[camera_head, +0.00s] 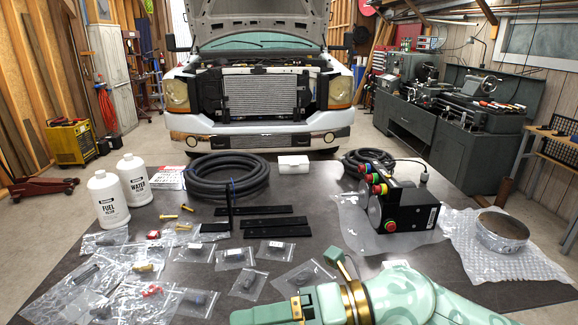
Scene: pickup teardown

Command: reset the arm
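My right arm comes in along the bottom edge from the lower right, pale green with a camouflage pattern and a brass ring. Its green end, where my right gripper (272,314) appears to be, is cut off by the bottom edge over the front of the dark table (330,205). Its fingertips cannot be made out, and I see nothing held. My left arm and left gripper are not in view.
Just beyond my arm lie several bagged small parts (303,277). Two white bottles (108,200) stand left, with a coiled black hose (228,178) behind. A black box with coloured buttons (410,212) and a metal ring on bubble wrap (502,232) are right. A pickup (262,95) stands behind.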

